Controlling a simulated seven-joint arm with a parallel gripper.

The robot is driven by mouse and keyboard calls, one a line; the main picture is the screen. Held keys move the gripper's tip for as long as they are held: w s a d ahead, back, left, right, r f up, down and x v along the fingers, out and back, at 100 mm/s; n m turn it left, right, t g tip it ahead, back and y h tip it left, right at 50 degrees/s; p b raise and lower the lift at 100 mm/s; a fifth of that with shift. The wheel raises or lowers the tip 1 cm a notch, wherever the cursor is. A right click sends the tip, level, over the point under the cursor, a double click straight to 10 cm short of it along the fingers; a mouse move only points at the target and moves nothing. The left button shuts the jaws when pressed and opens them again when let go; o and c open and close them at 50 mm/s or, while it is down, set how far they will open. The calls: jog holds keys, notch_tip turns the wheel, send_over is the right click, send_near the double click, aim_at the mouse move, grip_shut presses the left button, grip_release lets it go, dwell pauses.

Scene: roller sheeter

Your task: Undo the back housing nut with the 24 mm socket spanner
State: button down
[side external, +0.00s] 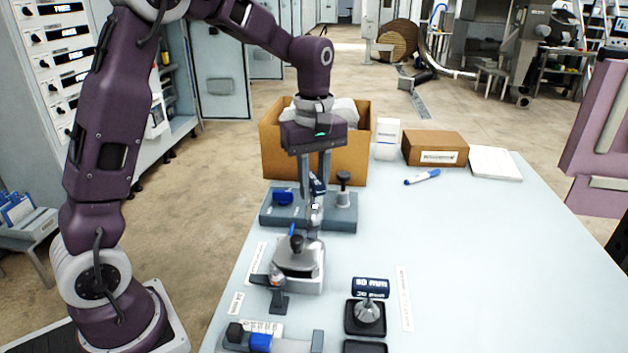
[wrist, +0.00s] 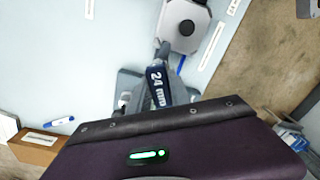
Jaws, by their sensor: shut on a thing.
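My gripper (side external: 316,192) points straight down over the grey tool rack (side external: 345,219) at the back of the table. It is shut on the 24 mm socket spanner (wrist: 157,84), whose dark blue handle reads "24 mm" in the wrist view. In the side view the fingers partly cover the spanner. The roller sheeter (side external: 298,262), a grey housing with a black knob, stands just in front of the rack. Its housing also shows in the wrist view (wrist: 184,27), close beyond the spanner's far end. I cannot make out the back housing nut, nor whether the spanner touches the housing.
A cardboard box (side external: 355,150) stands behind the rack. An "80 mm" labelled piece (side external: 370,288) and a black holder (side external: 365,318) lie at the front right. Another rack (side external: 290,345) is at the front edge. The table's right side is clear beyond a blue marker (side external: 422,177).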

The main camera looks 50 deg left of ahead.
jog(key=shift+f, duration=0.6)
dwell(0.3)
jog(key=n, duration=0.3)
jog(key=shift+n, duration=0.4)
jog(key=n, duration=0.3)
jog(key=shift+n, duration=1.1)
jog(key=n, duration=0.5)
jog(key=shift+n, duration=0.3)
jog(key=n, duration=0.5)
jog(key=shift+n, duration=0.4)
jog(key=shift+m, duration=0.4)
